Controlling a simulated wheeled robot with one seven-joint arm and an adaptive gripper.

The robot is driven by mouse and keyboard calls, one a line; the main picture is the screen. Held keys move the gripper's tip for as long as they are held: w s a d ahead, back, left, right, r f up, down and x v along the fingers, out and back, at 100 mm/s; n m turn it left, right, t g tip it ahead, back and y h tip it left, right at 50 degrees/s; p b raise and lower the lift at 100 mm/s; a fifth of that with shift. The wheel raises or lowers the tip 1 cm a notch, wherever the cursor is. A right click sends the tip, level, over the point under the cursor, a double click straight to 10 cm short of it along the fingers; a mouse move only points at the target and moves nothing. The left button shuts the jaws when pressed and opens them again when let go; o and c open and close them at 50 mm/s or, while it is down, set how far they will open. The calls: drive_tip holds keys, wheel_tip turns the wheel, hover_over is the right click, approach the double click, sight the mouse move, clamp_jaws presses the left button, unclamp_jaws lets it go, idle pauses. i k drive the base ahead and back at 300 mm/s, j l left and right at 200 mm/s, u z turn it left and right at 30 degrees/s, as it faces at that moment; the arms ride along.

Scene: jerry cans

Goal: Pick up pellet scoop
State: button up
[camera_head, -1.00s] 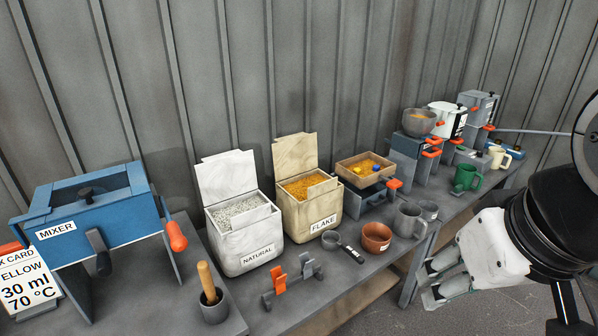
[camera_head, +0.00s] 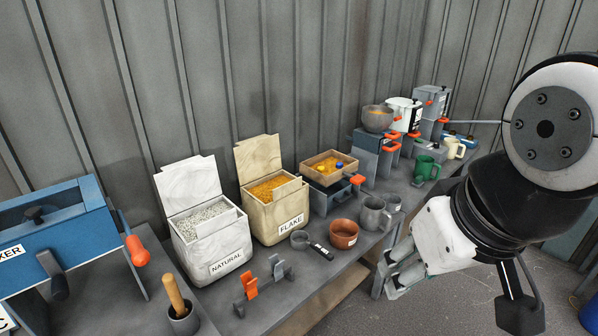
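The scoop (camera_head: 300,239) is a small grey cup with a dark handle that bears a pale label. It lies on the grey bench in front of the FLAKE bin, left of a brown bowl (camera_head: 343,234). My gripper (camera_head: 390,273) is to the right of the scoop, past the brown bowl and by the bench's front edge. Its two fingers point left and look apart, with nothing seen between them. The scoop is in plain view and apart from the gripper.
A NATURAL bin (camera_head: 212,246) of white pellets and a FLAKE bin (camera_head: 275,215) stand behind. A rack with orange and grey clips (camera_head: 262,283) is in front. A grey mug (camera_head: 375,215) stands right of the bowl. A blue mixer (camera_head: 60,235) is at left.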

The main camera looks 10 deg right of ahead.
sight(299, 239)
drive_tip(key=i+j+z, duration=0.1)
drive_tip(key=i+z, duration=0.25)
drive_tip(key=i+j+z, duration=0.1)
drive_tip(key=i+z, duration=0.2)
drive_tip(key=k, duration=0.05)
